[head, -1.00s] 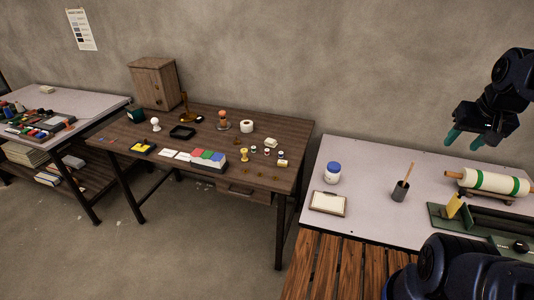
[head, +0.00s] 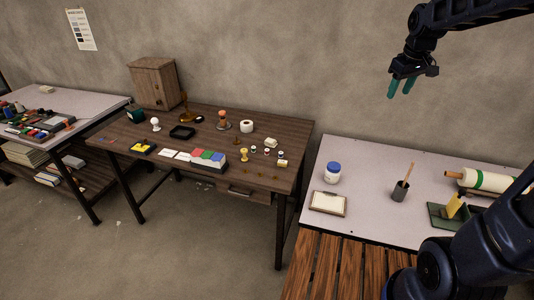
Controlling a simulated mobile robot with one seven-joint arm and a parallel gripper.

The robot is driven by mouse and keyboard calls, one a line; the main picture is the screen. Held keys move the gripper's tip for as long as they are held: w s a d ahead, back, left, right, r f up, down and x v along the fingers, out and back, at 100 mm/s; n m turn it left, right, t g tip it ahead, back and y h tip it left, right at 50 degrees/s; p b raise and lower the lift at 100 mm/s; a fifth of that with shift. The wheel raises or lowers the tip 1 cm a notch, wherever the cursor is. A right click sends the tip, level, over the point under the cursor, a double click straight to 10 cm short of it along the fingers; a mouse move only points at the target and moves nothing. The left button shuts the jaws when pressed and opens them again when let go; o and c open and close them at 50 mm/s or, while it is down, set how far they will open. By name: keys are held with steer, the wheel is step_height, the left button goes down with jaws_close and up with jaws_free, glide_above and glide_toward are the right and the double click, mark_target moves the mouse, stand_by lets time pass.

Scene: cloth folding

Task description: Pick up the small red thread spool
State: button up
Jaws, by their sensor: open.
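I cannot make out a small red thread spool for certain. A cluster of small coloured items (head: 40,128), some of them red, lies on the far-left table, too small to tell apart. Several small pale, dark-banded items (head: 266,152) stand near the right end of the dark wooden table (head: 215,181); I cannot tell whether any is a spool. My gripper (head: 399,89) has teal fingertips. It is open and empty, raised in front of the wall at the upper right, apart from every table.
The right-hand table (head: 370,165) holds a white jar with a blue lid (head: 333,173), a clipboard (head: 328,204), a dark cup with a stick (head: 400,190) and a white-and-green roll (head: 485,181). A wooden cabinet (head: 153,83) stands on the dark table.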

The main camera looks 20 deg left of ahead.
steer(key=w+a+f+n+g, duration=0.1)
steer(key=w+a+f+n, duration=0.3)
steer(key=w+a, duration=0.65)
steer(key=n+g, duration=0.2)
steer(key=n, duration=0.8)
glide_above(267, 152)
steer(key=shift+h, duration=0.3)
steer(key=f, duration=2.1)
steer(key=w+f, duration=0.1)
steer(key=f, duration=1)
steer(key=shift+a, duration=0.4)
steer(key=shift+d+f, duration=0.2)
steer(key=shift+f, duration=2.7)
steer(key=shift+c, duration=0.5)
jaws_close()
